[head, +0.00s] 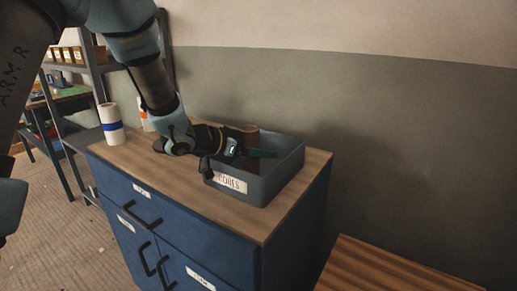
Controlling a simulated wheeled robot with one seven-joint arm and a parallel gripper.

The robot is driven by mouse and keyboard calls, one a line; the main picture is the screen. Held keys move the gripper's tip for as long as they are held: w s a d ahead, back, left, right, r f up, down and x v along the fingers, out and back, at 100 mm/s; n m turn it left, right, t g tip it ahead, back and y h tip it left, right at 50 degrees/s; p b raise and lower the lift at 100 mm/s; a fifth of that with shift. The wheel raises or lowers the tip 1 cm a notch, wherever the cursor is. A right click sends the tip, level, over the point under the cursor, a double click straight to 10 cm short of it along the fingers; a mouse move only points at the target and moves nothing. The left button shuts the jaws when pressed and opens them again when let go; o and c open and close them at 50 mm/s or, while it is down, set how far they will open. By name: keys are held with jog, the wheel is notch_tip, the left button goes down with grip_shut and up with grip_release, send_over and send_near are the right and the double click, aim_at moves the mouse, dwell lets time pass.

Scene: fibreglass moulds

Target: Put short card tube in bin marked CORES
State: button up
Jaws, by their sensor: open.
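The grey bin (287,168) stands on the right part of the cabinet's wooden top. Its front carries a white label whose lettering, partly covered by my arm, appears to read CORES. My gripper (263,153) reaches in low over the bin from the left, its dark green fingers open and inside the bin's outline. A brown, round-edged piece (251,133), apparently the short card tube, shows just behind the gripper at the bin's back left. Its lower part is hidden, so I cannot tell whether it rests in the bin. I see nothing between the fingers.
A white roll with a blue band (110,125) stands at the cabinet top's left end. Another white item with orange (146,121) is partly hidden by my arm. The blue cabinet (215,250) has black handles. A striped wooden surface (385,270) lies lower right. A wall stands behind.

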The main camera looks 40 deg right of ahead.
jog(key=shift+w+a+r, duration=0.1)
jog(key=shift+a+r, duration=0.1)
jog(key=shift+a, duration=0.15)
jog(key=b+v, duration=0.1)
jog(key=v, duration=1)
jog(key=shift+a, duration=0.15)
jog(key=w+a+f+n+t+y, duration=0.3)
jog(key=w+a+n+t+y, duration=0.45)
jog(key=w+a, duration=0.9)
jog(key=s+a+f+n+y, duration=0.1)
jog(key=a+f+n+y, duration=0.15)
jog(key=a, duration=0.55)
jog(key=s+a+f+n+y, duration=0.15)
jog(key=a+n, duration=0.25)
jog(key=a, duration=0.4)
jog(key=s+a+f+n+g+y, duration=0.1)
jog(key=s+a+f+n+g, duration=0.1)
jog(key=s+a+n+g, duration=0.2)
jog(key=s+a, duration=0.3)
jog(key=s, duration=0.4)
jog(key=shift+a+y, duration=0.35)
jog(key=shift+a, duration=0.05)
